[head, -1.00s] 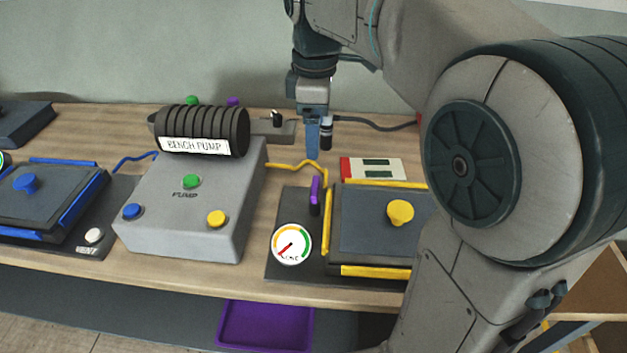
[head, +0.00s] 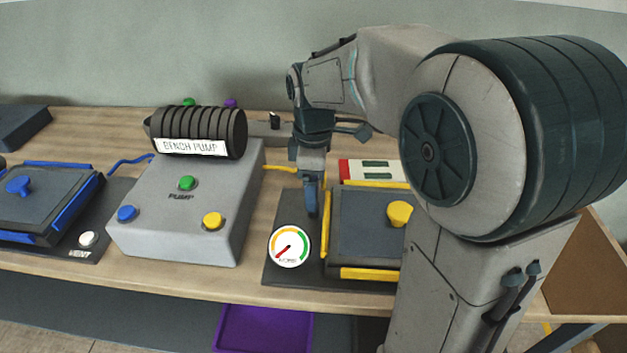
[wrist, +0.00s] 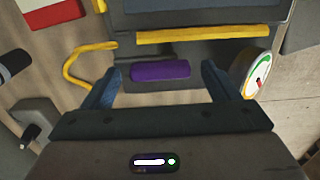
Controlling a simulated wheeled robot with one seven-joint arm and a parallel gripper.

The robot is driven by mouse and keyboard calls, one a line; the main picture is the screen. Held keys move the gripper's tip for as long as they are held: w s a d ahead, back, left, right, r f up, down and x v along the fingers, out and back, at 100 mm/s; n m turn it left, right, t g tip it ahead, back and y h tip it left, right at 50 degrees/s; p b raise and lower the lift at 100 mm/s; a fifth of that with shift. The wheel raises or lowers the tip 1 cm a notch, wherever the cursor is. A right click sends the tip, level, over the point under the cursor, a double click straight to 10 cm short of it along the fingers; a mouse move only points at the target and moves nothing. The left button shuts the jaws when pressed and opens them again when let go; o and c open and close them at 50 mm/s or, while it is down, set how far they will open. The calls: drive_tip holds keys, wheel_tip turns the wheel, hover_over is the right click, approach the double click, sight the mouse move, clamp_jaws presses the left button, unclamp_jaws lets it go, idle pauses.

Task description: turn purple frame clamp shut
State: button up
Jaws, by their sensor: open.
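The purple clamp handle (wrist: 160,71) shows in the wrist view as a short bar beside the yellow-edged mould (head: 368,228). It lies between the two spread fingers of my gripper (wrist: 165,84), and I cannot tell whether either finger touches it. In the head view my gripper (head: 311,205) points down just left of the mould and hides the purple handle. The yellow frame edge (wrist: 195,35) runs along the mould's side, parallel to the handle in the wrist view.
A round gauge (head: 289,246) stands on the black base near the gripper. The grey bench pump (head: 185,215) with coloured buttons is to the left. A yellow hose (wrist: 78,65) curves beside the clamp. A blue-edged mould (head: 45,205) lies far left.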

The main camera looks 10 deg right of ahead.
drive_tip(key=c, duration=1)
